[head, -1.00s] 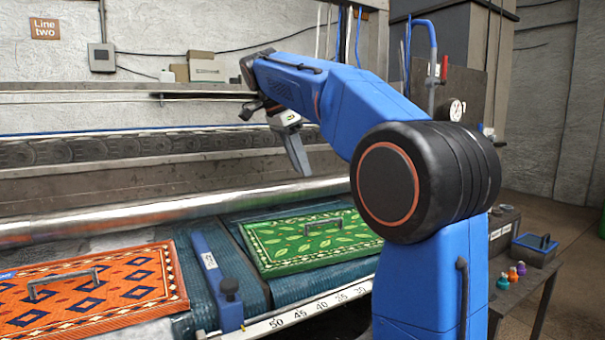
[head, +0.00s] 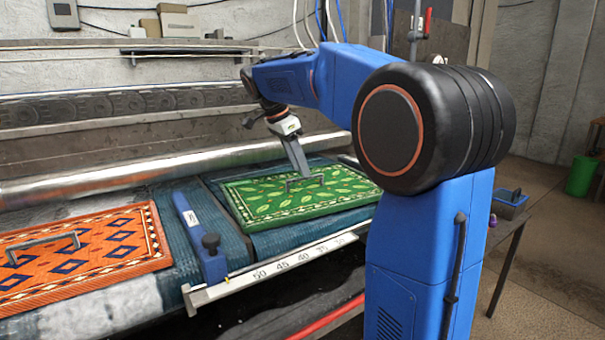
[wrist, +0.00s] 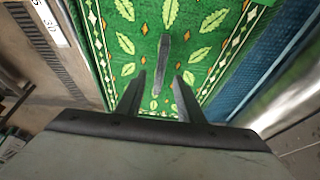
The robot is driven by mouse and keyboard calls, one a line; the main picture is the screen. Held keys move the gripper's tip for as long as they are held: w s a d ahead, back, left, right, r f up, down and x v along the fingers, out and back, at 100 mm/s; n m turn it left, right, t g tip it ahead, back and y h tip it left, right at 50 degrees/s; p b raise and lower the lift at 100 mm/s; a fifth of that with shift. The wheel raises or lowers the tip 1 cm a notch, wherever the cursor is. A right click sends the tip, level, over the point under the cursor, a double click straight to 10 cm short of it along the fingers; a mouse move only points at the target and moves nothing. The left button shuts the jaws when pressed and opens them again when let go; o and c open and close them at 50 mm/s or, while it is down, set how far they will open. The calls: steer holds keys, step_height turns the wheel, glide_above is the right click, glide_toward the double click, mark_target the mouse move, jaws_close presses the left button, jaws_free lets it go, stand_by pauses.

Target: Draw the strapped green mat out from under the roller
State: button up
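The green mat (head: 262,206) with leaf pattern lies flat on the teal belt, in front of the shiny roller (head: 150,171). Some teal belt shows between its far edge and the roller. A grey strap handle (head: 313,180) stands up from the mat's middle; it also shows in the wrist view (wrist: 164,48). My gripper (head: 303,171) points down just over the mat, close to the handle. In the wrist view my gripper (wrist: 160,77) has its fingers apart, with the handle lined up between and beyond the tips. Whether they touch it I cannot tell.
An orange mat (head: 95,255) with its own handle (head: 42,246) lies to the left. A blue bar with a black knob (head: 203,240) separates the two. A numbered ruler (head: 290,260) runs along the front edge. A side table with a blue box (head: 509,205) stands right.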

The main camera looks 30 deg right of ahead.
mark_target(305, 185)
steer(key=shift+x, duration=1.6)
jaws_close()
